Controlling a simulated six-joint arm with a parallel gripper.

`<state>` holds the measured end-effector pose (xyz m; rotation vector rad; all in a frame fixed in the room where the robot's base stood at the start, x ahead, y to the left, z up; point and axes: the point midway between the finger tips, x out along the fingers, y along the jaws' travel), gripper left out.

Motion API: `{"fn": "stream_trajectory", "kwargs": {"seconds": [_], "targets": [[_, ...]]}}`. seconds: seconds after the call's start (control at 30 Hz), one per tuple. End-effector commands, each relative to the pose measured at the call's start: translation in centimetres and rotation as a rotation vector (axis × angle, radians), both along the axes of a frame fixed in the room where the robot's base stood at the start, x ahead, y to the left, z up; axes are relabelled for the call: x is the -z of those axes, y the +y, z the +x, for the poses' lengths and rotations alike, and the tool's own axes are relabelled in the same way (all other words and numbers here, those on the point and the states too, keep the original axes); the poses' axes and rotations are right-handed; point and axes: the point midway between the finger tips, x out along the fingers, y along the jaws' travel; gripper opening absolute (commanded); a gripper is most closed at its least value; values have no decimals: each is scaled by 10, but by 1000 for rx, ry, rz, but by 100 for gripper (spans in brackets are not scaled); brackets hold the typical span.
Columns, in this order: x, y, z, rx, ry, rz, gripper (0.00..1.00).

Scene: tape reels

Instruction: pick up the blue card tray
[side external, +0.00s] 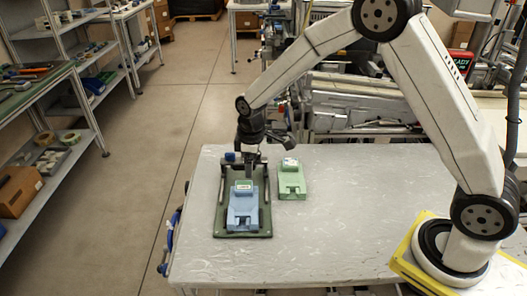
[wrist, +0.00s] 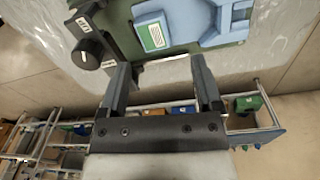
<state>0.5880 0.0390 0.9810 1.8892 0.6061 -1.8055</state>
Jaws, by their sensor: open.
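The blue card tray (side external: 243,209) lies on a dark green fixture plate (side external: 229,228) near the left edge of the table, with a green and white piece at its far end. In the wrist view, the blue card tray (wrist: 178,27) shows at the top with a white label, partly cut off by the frame. My gripper (side external: 252,165) is above the far end of the fixture in the side view. In the wrist view my gripper (wrist: 163,72) has its two fingers spread with nothing between them, and the tray lies beyond the fingertips.
A green tray (side external: 291,180) sits on the table (side external: 335,225) to the right of the fixture. A black knob (wrist: 90,50) is on the fixture's corner. The table's middle and front are clear. Shelves (side external: 65,80) stand at the left, across the floor.

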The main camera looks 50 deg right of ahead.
Motion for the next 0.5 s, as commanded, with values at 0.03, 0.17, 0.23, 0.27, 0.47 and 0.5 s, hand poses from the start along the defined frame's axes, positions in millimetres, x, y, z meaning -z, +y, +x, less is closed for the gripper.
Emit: {"fn": "stream_trajectory", "kwargs": {"seconds": [0.03,0.17,0.23,0.27,0.47,0.5], "targets": [[7,3,8,-32,11,-2,83],[19,9,24,-101,29,-5,83],[23,11,29,-127,38,-7,83],[25,12,30,-135,40,-6,83],[28,13,34,-157,44,-7,83],[28,13,34,-157,44,-7,83]]}}
